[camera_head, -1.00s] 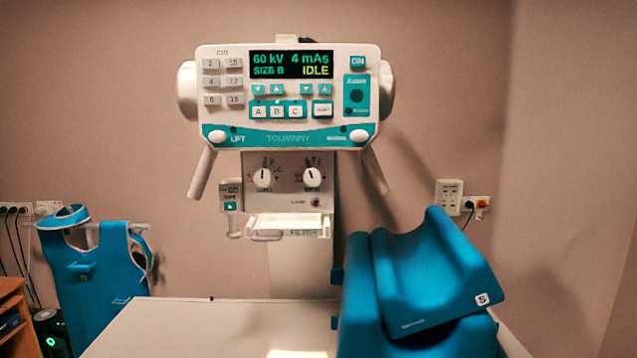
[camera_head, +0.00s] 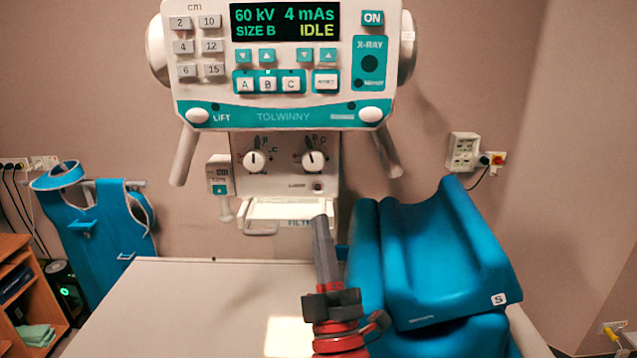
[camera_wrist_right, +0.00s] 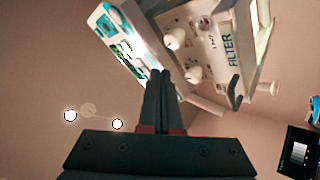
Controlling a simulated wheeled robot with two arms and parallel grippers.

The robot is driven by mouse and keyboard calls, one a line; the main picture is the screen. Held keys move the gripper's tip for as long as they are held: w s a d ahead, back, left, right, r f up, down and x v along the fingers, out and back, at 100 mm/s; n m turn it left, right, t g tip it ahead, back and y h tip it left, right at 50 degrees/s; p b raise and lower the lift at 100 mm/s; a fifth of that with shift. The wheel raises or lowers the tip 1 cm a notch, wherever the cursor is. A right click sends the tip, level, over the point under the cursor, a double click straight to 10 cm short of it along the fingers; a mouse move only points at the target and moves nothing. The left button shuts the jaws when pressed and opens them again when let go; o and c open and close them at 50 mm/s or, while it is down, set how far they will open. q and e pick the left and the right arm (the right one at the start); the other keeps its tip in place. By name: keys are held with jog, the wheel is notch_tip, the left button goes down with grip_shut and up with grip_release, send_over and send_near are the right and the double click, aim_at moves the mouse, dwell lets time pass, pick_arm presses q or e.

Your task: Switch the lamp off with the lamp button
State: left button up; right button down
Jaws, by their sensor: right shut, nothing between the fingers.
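The lamp button (camera_head: 318,187) is a small dark reddish round button beside a small label. It is on the lower right of the grey knob panel (camera_head: 275,181), under two white knobs. My right gripper (camera_head: 321,220) points up from the bottom of the head view, its closed fingertips just below the button in the picture. I cannot tell the gap in depth. In the right wrist view the shut, empty fingers (camera_wrist_right: 163,74) point toward the machine, with the panel to their upper right. A bright light patch (camera_head: 288,336) lies on the table. My left gripper is not in view.
The control console (camera_head: 278,117) is above the panel, its display reading IDLE. A white filter tray (camera_head: 285,209) juts out below. The white table (camera_head: 190,290) spreads beneath. Blue cushions (camera_head: 435,255) stand close to the right of my arm. A blue apron (camera_head: 105,235) hangs at left.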

aim_at(318, 187)
jog(key=w+b, duration=0.2)
jog(key=w, duration=0.7)
dwell(0.4)
dwell(1.9)
jog(key=shift+w+b, duration=0.3)
jog(key=shift+b, duration=0.1)
